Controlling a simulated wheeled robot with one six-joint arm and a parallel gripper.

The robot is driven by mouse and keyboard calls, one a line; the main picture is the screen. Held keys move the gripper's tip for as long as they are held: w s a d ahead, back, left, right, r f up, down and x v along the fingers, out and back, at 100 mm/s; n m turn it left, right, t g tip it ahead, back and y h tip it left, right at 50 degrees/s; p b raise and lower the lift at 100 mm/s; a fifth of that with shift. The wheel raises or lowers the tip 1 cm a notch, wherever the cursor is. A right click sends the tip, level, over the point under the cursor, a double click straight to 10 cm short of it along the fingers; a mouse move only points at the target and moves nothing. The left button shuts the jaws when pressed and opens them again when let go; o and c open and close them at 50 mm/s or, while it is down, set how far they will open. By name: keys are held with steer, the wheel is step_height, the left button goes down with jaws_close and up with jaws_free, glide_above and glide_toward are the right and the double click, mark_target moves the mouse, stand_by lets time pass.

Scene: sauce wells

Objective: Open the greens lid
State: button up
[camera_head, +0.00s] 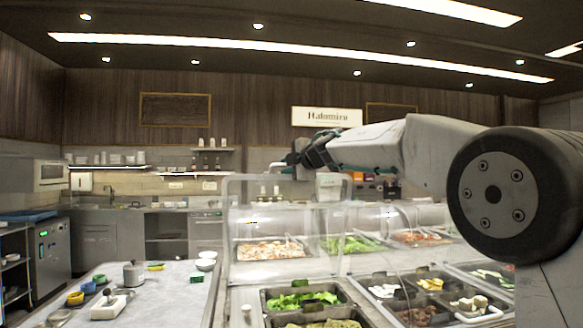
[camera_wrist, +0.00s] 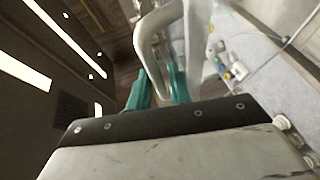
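Leafy greens (camera_head: 300,299) lie in a near pan of the salad counter, and more greens (camera_head: 352,243) lie behind clear covers. A clear lid with a rounded pale frame (camera_head: 228,205) stands up over the counter. My gripper (camera_head: 288,160) is at the upper edge of this frame, pointing left. In the wrist view, my gripper's two teal fingers (camera_wrist: 160,88) are apart, with a thick grey curved bar (camera_wrist: 148,45) running down between them. I cannot tell whether they press on the bar. The finger tips are partly hidden in the head view.
Pans of other food (camera_head: 430,284) fill the counter to the right. A worktop (camera_head: 165,290) with small bowls and pots stands at the left. An aisle lies beyond it, before the back counter and shelves.

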steer(key=v, duration=0.7)
steer(key=shift+s, duration=0.2)
